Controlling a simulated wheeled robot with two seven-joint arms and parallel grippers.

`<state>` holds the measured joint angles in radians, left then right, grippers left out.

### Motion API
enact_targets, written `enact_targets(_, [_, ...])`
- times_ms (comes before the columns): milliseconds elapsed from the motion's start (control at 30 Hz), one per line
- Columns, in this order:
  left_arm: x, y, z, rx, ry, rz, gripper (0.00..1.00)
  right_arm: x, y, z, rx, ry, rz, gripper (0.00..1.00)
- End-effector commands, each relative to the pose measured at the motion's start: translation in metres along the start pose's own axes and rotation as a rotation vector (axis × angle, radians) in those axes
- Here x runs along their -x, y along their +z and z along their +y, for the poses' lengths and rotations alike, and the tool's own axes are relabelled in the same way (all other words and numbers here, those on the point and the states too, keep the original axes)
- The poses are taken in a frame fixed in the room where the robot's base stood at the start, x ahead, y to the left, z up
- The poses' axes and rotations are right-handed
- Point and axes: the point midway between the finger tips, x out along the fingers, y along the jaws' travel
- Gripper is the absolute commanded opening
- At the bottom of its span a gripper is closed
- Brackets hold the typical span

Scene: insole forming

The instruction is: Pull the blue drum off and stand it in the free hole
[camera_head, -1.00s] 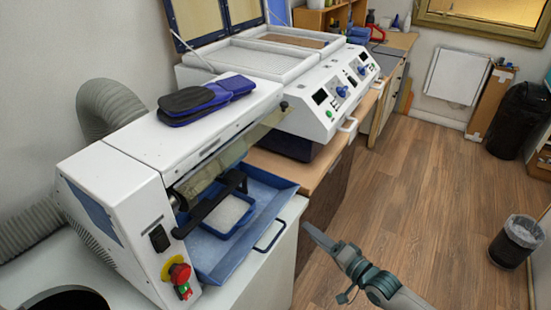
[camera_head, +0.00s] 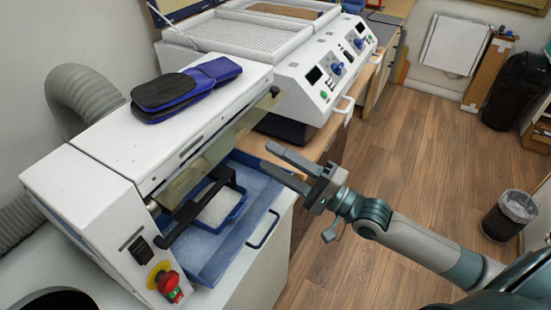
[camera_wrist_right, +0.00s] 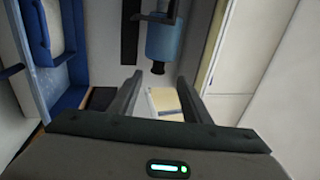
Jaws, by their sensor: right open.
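A blue drum (camera_wrist_right: 163,40) shows in the right wrist view, top centre, with dark parts at both its ends. I cannot make it out in the head view. My right gripper (camera_head: 266,156) is open and empty in the head view, beside the blue tray's right end. In the wrist view its two fingers (camera_wrist_right: 160,80) point toward the drum, which lies beyond the tips, apart from them. A dark round opening (camera_head: 55,301) is partly visible at the lower left of the head view; I cannot tell whether it is the free hole. My left gripper is not in view.
The white grinding machine (camera_head: 95,200) has a red stop button (camera_head: 167,280). Dark blue insoles (camera_head: 187,87) lie on top of it. A blue tray (camera_head: 255,215) sits under its guard. A white heating unit (camera_head: 310,75) stands behind. The wooden floor at right has clear room.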

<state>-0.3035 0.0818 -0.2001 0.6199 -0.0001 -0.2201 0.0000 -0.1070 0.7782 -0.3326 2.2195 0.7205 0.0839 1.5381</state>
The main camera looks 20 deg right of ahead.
Motion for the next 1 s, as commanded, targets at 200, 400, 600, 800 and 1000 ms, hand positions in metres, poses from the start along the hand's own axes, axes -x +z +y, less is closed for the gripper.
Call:
enact_targets(200, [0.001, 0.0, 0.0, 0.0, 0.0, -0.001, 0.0, -0.005, -0.001, 0.0, 0.001, -0.002, 0.001, 0.44])
enact_targets(400, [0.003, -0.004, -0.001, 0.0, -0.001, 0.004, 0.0, -0.018, -0.001, -0.001, 0.001, -0.002, 0.002, 0.44])
enact_targets(600, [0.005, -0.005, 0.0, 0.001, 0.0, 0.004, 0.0, -0.037, 0.0, -0.001, 0.001, -0.002, 0.001, 0.44])
enact_targets(800, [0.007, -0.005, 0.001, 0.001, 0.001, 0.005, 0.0, -0.057, -0.001, -0.001, 0.001, -0.003, 0.001, 0.44])
enact_targets(1000, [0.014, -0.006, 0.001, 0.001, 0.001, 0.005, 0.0, -0.077, -0.001, -0.002, 0.0, -0.001, 0.001, 0.44])
